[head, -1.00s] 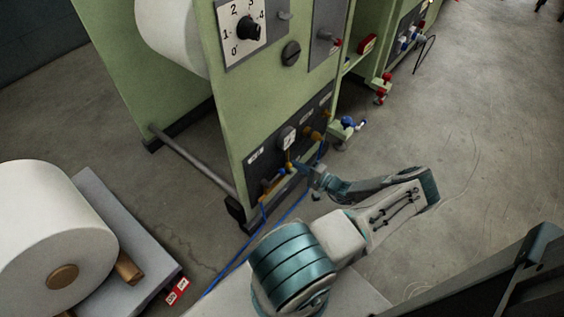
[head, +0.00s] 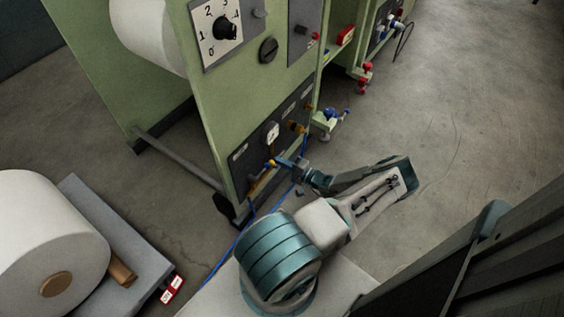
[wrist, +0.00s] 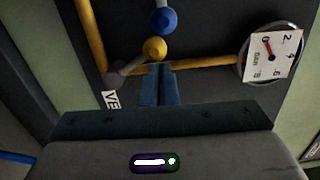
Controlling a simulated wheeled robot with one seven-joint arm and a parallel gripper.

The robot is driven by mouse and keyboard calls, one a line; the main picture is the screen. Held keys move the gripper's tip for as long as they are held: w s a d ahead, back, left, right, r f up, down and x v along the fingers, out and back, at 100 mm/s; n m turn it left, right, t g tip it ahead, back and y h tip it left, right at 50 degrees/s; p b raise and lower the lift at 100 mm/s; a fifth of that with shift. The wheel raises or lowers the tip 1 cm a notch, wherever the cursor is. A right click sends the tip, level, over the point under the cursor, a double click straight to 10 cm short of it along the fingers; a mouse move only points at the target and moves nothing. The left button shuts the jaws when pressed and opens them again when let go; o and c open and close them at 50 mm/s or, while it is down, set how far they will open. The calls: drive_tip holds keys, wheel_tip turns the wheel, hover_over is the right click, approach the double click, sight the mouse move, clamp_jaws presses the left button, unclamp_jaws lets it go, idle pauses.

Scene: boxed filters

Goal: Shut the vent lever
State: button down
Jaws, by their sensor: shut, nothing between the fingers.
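In the wrist view my gripper (wrist: 160,82) is shut and empty, its tips pointing at the dark valve panel. Just beyond the tips is a brass ball-shaped fitting (wrist: 154,48), with a grey arm (wrist: 117,73) slanting down-left from it beside a label reading "VE" (wrist: 110,100), the rest hidden. This looks like the vent lever. A blue knob (wrist: 164,18) is above the brass fitting. I cannot tell whether the tips touch anything. In the head view my gripper (head: 286,162) is at the lower panel (head: 240,168); the lever is too small to make out.
A round gauge (wrist: 270,55) sits right of the fingers, and a yellow pipe (wrist: 205,62) runs to it. In the head view a blue hose (head: 230,250) hangs to the floor. A large white roll (head: 45,235) lies at left. Open floor (head: 460,140) is at right.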

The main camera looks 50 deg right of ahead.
drive_tip(key=s+d, duration=0.5)
drive_tip(key=s, duration=0.5)
drive_tip(key=shift+s+d+r, duration=0.15)
drive_tip(key=shift+d+r, duration=0.1)
drive_tip(key=shift+r, duration=0.1)
